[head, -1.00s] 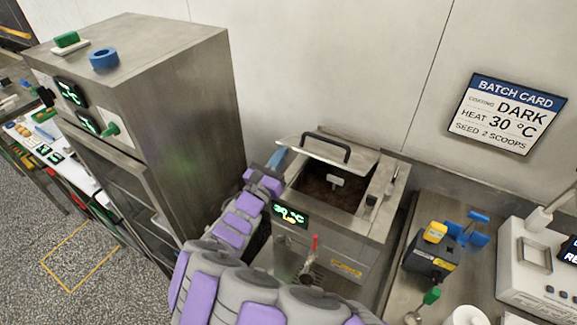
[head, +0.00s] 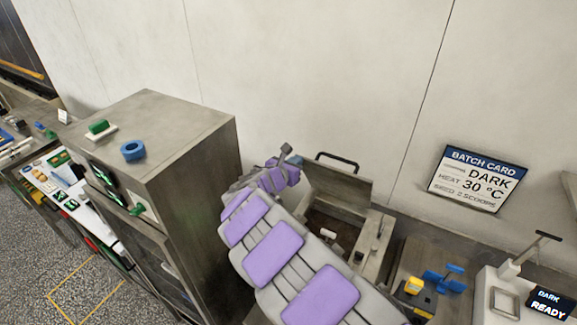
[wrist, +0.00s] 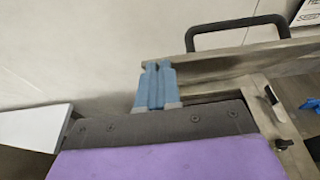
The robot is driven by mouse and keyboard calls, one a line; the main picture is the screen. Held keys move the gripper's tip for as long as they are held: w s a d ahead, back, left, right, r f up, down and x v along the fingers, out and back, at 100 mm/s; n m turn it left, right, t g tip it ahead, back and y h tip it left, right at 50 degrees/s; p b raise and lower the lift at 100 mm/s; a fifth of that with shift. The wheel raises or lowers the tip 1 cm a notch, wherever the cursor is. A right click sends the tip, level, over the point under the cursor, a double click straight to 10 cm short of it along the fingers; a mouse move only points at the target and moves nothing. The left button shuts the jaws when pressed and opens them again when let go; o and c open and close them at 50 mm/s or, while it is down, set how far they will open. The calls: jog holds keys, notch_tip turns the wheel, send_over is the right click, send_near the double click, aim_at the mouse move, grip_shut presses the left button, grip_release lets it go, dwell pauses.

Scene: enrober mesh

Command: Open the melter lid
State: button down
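The melter lid (head: 338,185) is a grey metal plate with a black bar handle (head: 338,160). In the head view it stands steeply raised at the back of the melter (head: 374,258), and the dark well shows below it. My gripper (head: 287,151) is at the lid's left side, away from the handle. In the wrist view, the blue fingers of my gripper (wrist: 155,87) are together with nothing visible between them. The lid (wrist: 225,64) and handle (wrist: 235,30) are just to their right; contact with the lid's edge cannot be told. My arm hides the melter's front.
A tall steel cabinet (head: 185,170) stands close on the left, with a blue ring (head: 133,150) on top. The wall is behind the melter. A yellow and black device (head: 416,296) and a white machine (head: 507,294) stand at right.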

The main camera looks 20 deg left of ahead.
jog(key=shift+g, duration=0.3)
jog(key=shift+w+d+r+p, duration=0.1)
jog(key=shift+w+r+p, duration=0.35)
jog(key=shift+w+p, duration=0.35)
jog(key=shift+w+d+r+p, duration=0.15)
jog(key=shift+w+r+p, duration=0.3)
jog(key=shift+w, duration=0.6)
jog(key=shift+w+d+r+p, duration=0.1)
jog(key=shift+w+r+p, duration=0.3)
jog(key=shift+w+p, duration=0.4)
